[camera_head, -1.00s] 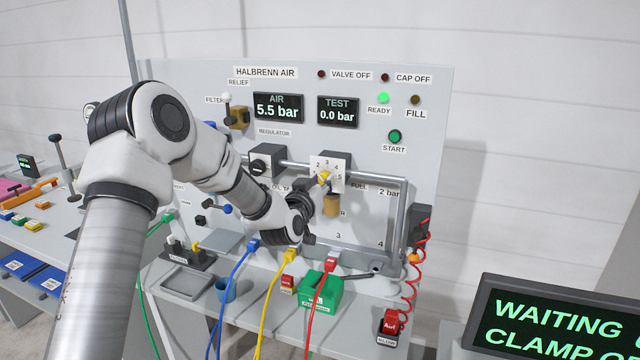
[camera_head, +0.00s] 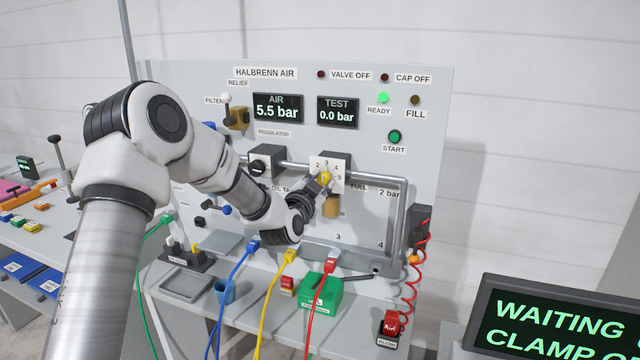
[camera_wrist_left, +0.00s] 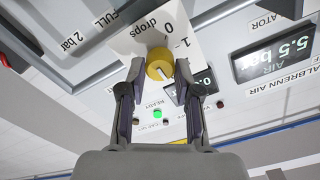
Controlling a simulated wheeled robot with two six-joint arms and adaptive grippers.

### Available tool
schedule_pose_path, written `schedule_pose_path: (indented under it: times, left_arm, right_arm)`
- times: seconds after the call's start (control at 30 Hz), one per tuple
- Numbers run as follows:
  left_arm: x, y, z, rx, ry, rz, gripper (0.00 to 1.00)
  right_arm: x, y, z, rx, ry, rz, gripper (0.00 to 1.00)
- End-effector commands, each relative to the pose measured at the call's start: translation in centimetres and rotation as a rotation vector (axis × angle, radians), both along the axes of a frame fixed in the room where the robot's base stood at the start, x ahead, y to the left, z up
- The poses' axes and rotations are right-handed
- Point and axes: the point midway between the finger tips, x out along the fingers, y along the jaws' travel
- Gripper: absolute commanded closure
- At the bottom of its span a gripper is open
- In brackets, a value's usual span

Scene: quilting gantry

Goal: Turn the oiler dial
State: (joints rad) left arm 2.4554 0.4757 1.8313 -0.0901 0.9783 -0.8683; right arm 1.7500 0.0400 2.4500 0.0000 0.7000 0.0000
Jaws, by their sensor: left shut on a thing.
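The fingers partly cover the block's lower scale in the head view. My right gripper is out of view.
A grey pipe (camera_head: 402,215) runs right of the dial. A brass-coloured part (camera_head: 331,207) is just below it. Blue, yellow and red hoses rise below, near a green box (camera_head: 320,291). The AIR display (camera_head: 278,108) reads 5.5 bar.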

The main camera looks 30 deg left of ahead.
Motion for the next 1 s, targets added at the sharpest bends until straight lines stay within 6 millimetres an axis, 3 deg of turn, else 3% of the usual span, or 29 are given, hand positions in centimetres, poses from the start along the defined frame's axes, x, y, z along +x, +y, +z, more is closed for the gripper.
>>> schedule_pose_path:
  times: [0.53, 0.57, 0.6, 0.63, 1.0]
  left_arm:
    - [0.01, 0.03, 0.0, 0.033, 0.007, 0.001, 1.0]
    - [0.01, 0.03, 0.0, 0.033, 0.007, 0.001, 0.6]
    - [0.01, 0.03, 0.0, 0.032, 0.007, 0.001, 0.46]
    - [0.0, 0.02, 0.0, 0.032, 0.007, 0.001, 0.42]
    - [-0.65, -0.12, -0.02, 0.031, 0.008, 0.001, 0.42]
  right_arm:
    - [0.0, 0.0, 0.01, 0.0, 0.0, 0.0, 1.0]
    - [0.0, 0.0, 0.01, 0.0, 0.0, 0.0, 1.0]
    - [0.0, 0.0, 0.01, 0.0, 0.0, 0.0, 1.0]
    - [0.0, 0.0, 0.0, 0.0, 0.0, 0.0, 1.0]
    - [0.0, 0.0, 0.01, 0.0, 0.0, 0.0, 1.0]
